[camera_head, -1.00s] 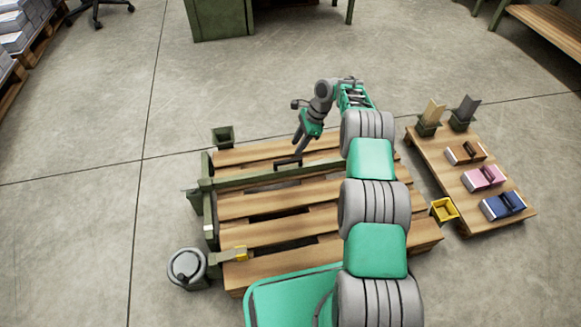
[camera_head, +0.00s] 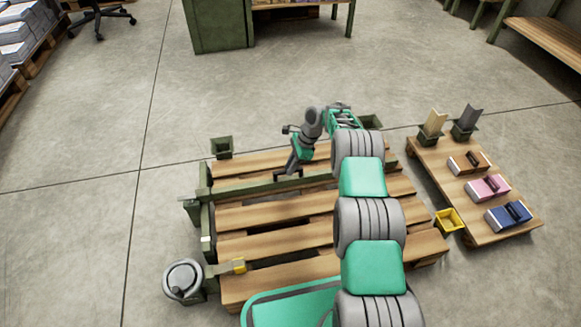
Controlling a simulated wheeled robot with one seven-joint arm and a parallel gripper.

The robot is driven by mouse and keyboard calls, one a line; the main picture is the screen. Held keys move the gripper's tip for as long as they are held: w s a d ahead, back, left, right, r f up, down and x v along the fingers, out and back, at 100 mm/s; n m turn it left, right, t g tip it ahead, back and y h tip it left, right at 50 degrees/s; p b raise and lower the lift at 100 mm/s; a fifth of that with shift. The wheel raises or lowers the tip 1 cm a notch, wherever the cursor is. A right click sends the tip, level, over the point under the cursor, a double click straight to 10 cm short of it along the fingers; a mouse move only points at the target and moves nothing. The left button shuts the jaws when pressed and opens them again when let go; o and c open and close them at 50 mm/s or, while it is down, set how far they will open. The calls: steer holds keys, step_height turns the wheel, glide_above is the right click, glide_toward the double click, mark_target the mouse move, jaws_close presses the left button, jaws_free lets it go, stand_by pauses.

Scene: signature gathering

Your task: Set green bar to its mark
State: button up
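The long dark green bar (camera_head: 245,188) lies across the back part of the wooden pallet (camera_head: 270,247), its left end at a green upright frame (camera_head: 208,222). A small dark handle stands on the bar. My gripper (camera_head: 289,172) points down at this handle and appears to touch it. The fingers are too small and dark to tell whether they are closed on it. A yellow-tipped tab (camera_head: 238,265) sticks out from the frame's front end over the pallet. A small pale patch (camera_head: 206,240) shows on the frame; I cannot tell which is the mark. My arm hides the bar's right end.
Green bins (camera_head: 222,148) stand behind the pallet. A low wooden platform (camera_head: 455,205) with binders and holders is at right, beside a yellow bin (camera_head: 449,220). Open floor lies behind.

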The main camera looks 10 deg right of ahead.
jaws_close()
stand_by(1.0)
steer(key=shift+s+r+p, duration=0.3)
steer(key=shift+s+p, duration=0.25)
steer(key=shift+p, duration=0.2)
steer(key=s+p, duration=1)
steer(key=s, duration=0.4)
steer(key=shift+f+p, duration=0.3)
steer(key=shift+p, duration=0.05)
steer(key=o, duration=0.5)
jaws_free()
